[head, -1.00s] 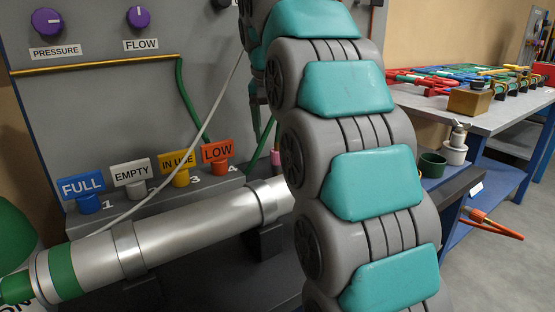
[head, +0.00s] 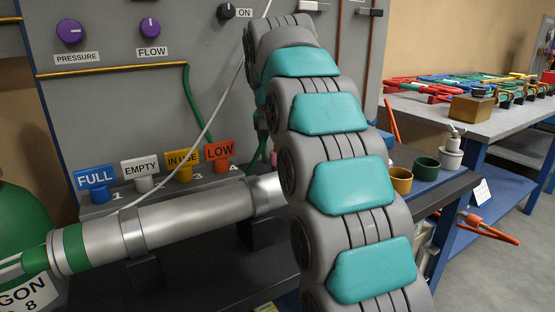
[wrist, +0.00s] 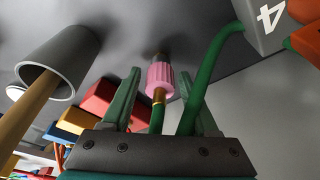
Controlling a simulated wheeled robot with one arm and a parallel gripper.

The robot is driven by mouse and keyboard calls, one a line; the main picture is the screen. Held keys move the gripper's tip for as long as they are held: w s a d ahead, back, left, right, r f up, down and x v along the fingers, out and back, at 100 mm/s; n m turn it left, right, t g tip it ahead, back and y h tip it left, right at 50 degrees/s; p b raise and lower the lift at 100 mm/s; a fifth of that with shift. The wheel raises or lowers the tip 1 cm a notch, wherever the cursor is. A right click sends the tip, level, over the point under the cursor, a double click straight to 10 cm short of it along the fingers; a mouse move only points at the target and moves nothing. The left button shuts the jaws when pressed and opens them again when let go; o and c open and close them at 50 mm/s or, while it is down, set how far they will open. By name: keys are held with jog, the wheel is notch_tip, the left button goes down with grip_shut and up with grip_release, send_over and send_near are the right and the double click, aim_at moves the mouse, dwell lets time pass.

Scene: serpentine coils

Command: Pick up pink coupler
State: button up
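The pink coupler (wrist: 160,81) is a ribbed pink sleeve in the wrist view, with a dark end above and a brass and green hose end below. In the head view only a pink sliver (head: 270,128) shows beside my teal and grey arm. My gripper (wrist: 164,90) has two green fingers spread apart in the wrist view. The coupler appears between and slightly beyond them, and I see no contact. How far it lies from the fingertips is hard to tell.
A silver cylinder (head: 190,219) lies in front of the label tags. A green hose (wrist: 203,75) runs close to the right finger. A grey cup-like part (wrist: 58,65) is at left in the wrist view. Yellow (head: 401,181) and green (head: 426,169) cups stand right of my arm.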

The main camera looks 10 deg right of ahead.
grip_shut()
jog(key=shift+r, duration=0.15)
dwell(0.5)
